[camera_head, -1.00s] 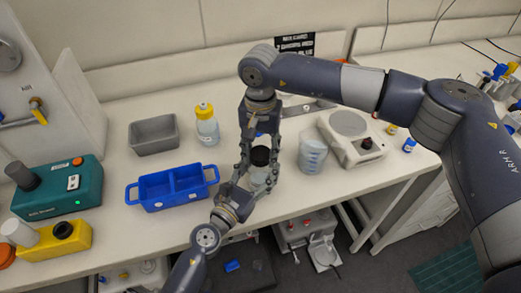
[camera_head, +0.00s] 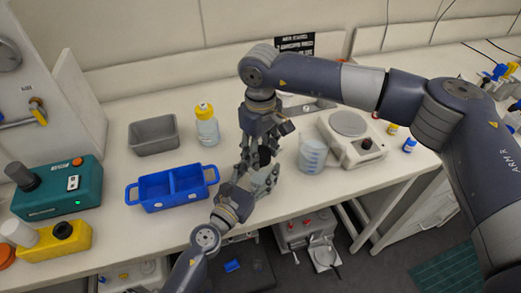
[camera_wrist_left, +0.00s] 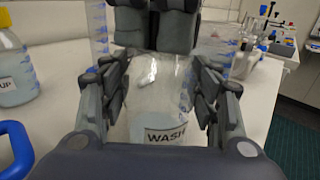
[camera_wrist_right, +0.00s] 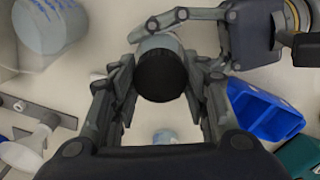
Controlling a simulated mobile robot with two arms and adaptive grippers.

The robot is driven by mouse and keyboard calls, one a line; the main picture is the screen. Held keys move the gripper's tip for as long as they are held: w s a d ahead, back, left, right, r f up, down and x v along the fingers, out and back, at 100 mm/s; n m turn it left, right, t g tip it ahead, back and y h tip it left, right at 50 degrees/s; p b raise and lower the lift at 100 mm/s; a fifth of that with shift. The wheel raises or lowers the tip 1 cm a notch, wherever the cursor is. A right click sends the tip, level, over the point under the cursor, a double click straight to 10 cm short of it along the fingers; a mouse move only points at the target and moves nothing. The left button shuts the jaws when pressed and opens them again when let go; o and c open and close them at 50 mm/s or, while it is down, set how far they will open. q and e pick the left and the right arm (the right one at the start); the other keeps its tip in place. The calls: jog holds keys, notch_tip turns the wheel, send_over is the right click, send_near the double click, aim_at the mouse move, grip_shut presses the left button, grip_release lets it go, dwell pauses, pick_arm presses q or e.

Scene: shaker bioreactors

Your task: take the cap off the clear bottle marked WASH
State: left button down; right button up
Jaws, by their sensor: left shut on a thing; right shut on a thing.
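The clear bottle marked WASH (camera_wrist_left: 165,112) stands upright, with its label facing the left wrist camera. My left gripper (camera_head: 258,182) is shut around the bottle's body, with a finger on each side. The black cap (camera_wrist_right: 162,76) shows between the fingers of my right gripper (camera_wrist_right: 160,84) in the right wrist view. The right gripper reaches down from above and is shut on the cap, directly above the left gripper. In the head view the cap (camera_head: 264,156) is partly covered by fingers. The joint between cap and bottle neck is hidden.
A measuring beaker (camera_head: 312,154) and a hotplate-like device (camera_head: 350,140) stand just right of the grippers. A blue two-part tray (camera_head: 172,188), a grey bin (camera_head: 153,135) and a yellow-capped bottle (camera_head: 207,126) are to the left. The bench's front edge is close.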

jog(key=o, duration=1.1)
jog(key=shift+o, duration=0.2)
